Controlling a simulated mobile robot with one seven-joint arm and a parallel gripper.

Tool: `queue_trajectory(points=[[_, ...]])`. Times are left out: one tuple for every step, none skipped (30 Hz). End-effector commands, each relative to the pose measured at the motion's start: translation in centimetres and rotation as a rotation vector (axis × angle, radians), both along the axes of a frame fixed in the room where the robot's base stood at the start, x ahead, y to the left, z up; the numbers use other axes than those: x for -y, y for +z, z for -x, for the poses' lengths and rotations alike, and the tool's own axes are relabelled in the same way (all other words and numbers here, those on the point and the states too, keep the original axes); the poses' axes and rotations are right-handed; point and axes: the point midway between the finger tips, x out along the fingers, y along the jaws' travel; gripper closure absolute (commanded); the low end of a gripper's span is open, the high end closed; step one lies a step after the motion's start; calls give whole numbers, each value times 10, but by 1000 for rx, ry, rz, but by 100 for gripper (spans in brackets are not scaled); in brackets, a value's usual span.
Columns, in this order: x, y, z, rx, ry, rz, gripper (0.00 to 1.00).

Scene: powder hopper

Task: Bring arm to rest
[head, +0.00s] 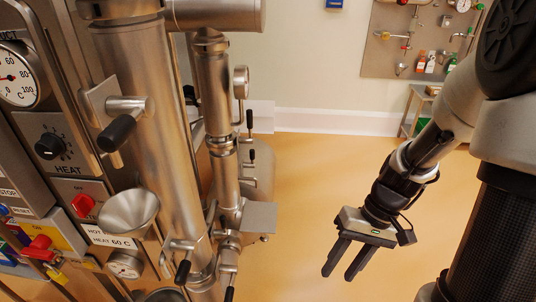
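My gripper (348,262) hangs at the end of my arm on the right side of the head view. Its two dark fingers point down and to the left. They are apart with floor showing between them, so it is open and empty. It is over the bare floor, clear of the steel machine on the left. The powder hopper (129,210), a steel funnel, sits on the front of that machine, well left of my gripper.
The machine's steel columns (155,180), black-handled valves, heat knob (50,146), red button (83,205) and dial gauge (15,76) fill the left. A pegboard (400,45) and small table (422,95) stand at the back right. The floor (315,180) between is clear.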

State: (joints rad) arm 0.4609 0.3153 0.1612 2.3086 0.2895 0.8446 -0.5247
Motion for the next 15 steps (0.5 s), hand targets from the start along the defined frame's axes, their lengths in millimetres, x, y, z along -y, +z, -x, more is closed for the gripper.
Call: queue_trajectory(points=[[-1, 22, -3, 43, -9, 70, 63], [-1, 33, -4, 63, -24, 106, 63], [-2, 48, -4, 92, -46, 151, 63], [-3, 59, -4, 116, -64, 182, 63], [-3, 71, -4, 144, -82, 211, 63], [-5, 85, -3, 182, -110, 245, 63], [-7, 96, -2, 212, -131, 268, 63], [-8, 107, -1, 243, -154, 288, 63], [-10, 121, 1, 287, -188, 309, 63], [-12, 131, 3, 321, -210, 322, 63], [-14, 141, 5, 355, -234, 331, 63], [-16, 154, 8, 402, -257, 338, 63], [-17, 163, 11, 436, -261, 340, 63], [-18, 173, 13, 471, -257, 340, 63], [-19, 185, 16, 515, -236, 338, 63]])
